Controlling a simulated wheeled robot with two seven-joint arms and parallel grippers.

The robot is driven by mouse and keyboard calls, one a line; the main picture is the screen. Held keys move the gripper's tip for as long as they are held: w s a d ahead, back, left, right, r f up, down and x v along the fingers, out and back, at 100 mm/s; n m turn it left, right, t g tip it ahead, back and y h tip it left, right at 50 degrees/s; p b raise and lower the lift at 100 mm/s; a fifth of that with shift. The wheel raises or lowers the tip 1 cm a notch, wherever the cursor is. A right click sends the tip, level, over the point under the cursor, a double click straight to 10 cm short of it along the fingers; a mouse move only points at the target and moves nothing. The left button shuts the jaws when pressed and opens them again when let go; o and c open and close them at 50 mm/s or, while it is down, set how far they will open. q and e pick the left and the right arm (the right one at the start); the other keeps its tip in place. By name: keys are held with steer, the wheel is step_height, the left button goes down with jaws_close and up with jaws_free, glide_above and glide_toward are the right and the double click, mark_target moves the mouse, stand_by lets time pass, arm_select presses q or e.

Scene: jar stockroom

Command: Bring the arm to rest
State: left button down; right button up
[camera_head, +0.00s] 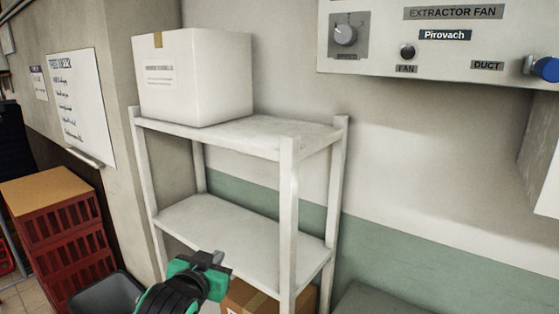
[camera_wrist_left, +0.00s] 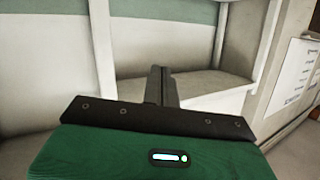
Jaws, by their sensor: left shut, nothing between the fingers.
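My left gripper (camera_head: 213,260) is at the bottom middle of the head view, in front of the white shelf unit (camera_head: 288,215). Its body is green and black. Its fingers are together with nothing between them. In the left wrist view the dark fingers (camera_wrist_left: 161,72) are closed and point toward a pale shelf (camera_wrist_left: 205,85). I see no contact between the gripper and the shelf. My right gripper is in neither view.
A white box (camera_head: 195,80) stands on the top shelf. A cardboard box (camera_head: 250,298) is low under the shelf. Red crates (camera_head: 65,235) and a grey bin (camera_head: 105,295) are at left. An extractor fan panel (camera_head: 440,50) is on the wall. The middle shelf is bare.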

arm_select(q)
steer(key=s+a+f+n+g+y, duration=0.1)
steer(key=s+a+f+g, duration=0.2)
steer(key=s+f, duration=0.65)
steer(key=s+a+f+g+y, duration=0.1)
steer(key=s+a+f+g, duration=0.35)
steer(key=f, duration=0.75)
steer(key=s+a+f+g, duration=0.15)
steer(key=s+f, duration=0.25)
steer(key=s, duration=0.5)
steer(key=s+f+g, duration=0.2)
steer(key=s+f, duration=0.3)
steer(key=s, duration=0.5)
step_height(320, 180, down, 33)
steer(key=g+b, duration=0.1)
steer(key=b, duration=0.3)
steer(key=s+a+f+b, duration=0.2)
steer(key=s+f, duration=0.7)
steer(key=f, duration=0.3)
steer(key=s+a+f+g+b, duration=0.1)
steer(key=s+f+b, duration=0.1)
steer(key=s+f, duration=0.8)
step_height(320, 180, down, 3)
steer(key=shift+s+a+f+g, duration=0.15)
steer(key=shift+a+g, duration=0.15)
steer(key=shift+a, duration=0.05)
